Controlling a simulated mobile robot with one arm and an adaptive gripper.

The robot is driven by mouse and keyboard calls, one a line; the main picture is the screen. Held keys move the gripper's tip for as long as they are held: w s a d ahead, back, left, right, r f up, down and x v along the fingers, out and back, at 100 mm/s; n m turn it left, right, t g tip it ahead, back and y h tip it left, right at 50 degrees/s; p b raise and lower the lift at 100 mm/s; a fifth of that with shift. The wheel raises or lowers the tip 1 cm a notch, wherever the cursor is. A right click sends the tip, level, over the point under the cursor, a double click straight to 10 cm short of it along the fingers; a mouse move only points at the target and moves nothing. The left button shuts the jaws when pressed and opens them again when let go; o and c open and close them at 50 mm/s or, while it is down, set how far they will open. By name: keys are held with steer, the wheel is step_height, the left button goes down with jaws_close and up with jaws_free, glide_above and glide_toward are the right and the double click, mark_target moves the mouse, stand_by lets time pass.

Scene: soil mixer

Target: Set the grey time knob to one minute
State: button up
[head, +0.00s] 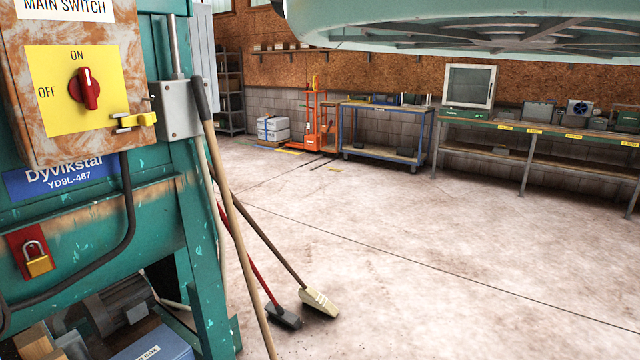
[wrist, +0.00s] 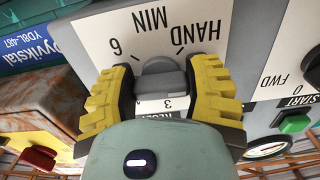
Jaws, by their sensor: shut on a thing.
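The grey time knob (wrist: 160,68) is in the middle of the wrist view, which shows the panel upside down. It sits on a white dial plate (wrist: 125,27) marked 6, MIN, HAND and 3. My gripper (wrist: 163,88) has its two yellow ribbed fingers on either side of the knob, closed on it. The fingers and gripper body hide part of the dial, and I cannot read which mark the knob points to. The head view shows neither the time knob nor my gripper.
A green START button (wrist: 295,123) and a black FWD control (wrist: 313,60) are beside the dial. In the head view, the red main switch (head: 86,88) points to ON. Brooms (head: 318,301) lean beside the teal machine; the floor to the right is clear.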

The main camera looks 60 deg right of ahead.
stand_by(0.5)
steer(key=o, duration=1.2)
steer(key=shift+r, duration=0.1)
step_height(320, 180, up, 10)
steer(key=shift+f, duration=0.1)
